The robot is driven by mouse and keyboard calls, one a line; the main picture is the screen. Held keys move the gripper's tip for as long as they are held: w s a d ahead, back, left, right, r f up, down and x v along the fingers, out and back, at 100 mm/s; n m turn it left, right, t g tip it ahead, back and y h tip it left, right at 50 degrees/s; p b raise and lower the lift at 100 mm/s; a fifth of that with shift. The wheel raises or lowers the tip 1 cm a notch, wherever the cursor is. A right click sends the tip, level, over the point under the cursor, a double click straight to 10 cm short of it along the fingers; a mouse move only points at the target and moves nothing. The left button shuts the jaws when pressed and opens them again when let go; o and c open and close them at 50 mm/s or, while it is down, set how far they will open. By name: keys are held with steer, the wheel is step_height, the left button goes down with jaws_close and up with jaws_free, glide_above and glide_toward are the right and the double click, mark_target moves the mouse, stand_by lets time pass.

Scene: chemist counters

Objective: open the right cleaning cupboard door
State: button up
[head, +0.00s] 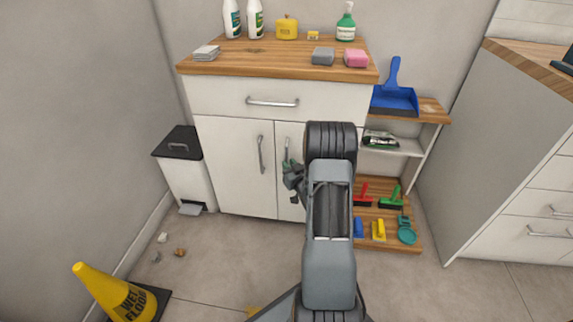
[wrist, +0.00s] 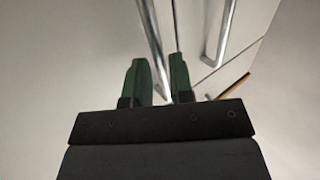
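The cleaning cupboard has a white left door (head: 232,160) and a white right door (head: 281,205), both closed. The left door's bar handle (head: 261,154) is in plain view. The right door's upright bar handle (head: 286,148) is partly covered by my gripper (head: 289,168), which is right at it. In the wrist view, my gripper's two green fingers (wrist: 160,78) are apart, with a metal bar handle (wrist: 152,38) running between them. It appears to be the right door's. Whether either finger touches it is unclear. A second handle (wrist: 220,30) stands beyond the door seam.
Above the doors is a drawer (head: 225,97) under a wooden top (head: 280,63) with bottles and sponges. A bin (head: 183,170) stands left. An open shelf (head: 413,235) with brushes is right. A yellow wet-floor cone (head: 100,288) stands front left.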

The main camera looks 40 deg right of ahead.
steer(key=shift+w+d, duration=0.25)
steer(key=shift+w, duration=1.05)
steer(key=shift+c, duration=0.2)
jaws_close()
